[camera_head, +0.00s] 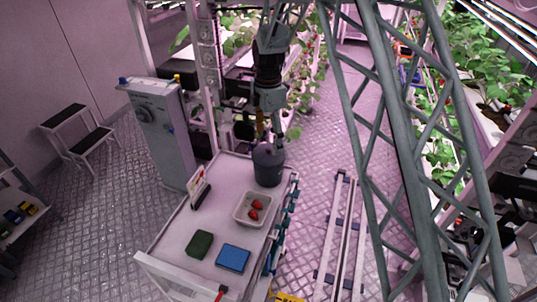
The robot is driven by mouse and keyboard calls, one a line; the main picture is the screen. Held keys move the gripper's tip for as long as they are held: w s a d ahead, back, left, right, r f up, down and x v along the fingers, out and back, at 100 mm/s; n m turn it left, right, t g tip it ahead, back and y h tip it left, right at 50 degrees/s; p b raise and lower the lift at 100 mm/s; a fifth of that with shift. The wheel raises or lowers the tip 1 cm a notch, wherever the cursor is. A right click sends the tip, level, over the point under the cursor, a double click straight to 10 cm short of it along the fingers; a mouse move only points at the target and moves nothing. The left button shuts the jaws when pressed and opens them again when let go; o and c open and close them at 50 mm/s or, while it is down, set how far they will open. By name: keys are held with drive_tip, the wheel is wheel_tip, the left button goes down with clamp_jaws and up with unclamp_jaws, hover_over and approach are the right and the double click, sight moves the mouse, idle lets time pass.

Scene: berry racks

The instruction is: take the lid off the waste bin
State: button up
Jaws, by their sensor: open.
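The waste bin (268,167) is a dark grey cylinder standing upright at the far end of the white cart. Its top looks dark and flat; I cannot tell the lid's edge or knob clearly at this size. My gripper (268,132) points down just above the bin's top, with its fingers apart. An orange-brown part shows by the fingers. I cannot tell whether the fingertips touch the lid.
The cart (178,240) also carries a tray (240,215) with red strawberries, a green box (199,244), a blue box (233,258) and a small sign (200,188). A grey cabinet (160,130) stands left of the bin. Rails (340,235) run along the floor on the right.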

sight(269, 149)
drive_tip(key=shift+f, duration=0.1)
drive_tip(key=shift+w+f, duration=0.1)
drive_tip(key=shift+f, duration=2.4)
drive_tip(key=shift+c, duration=0.5)
drive_tip(key=shift+d, duration=0.1)
drive_tip(key=c, duration=1.7)
drive_tip(key=shift+o, duration=0.2)
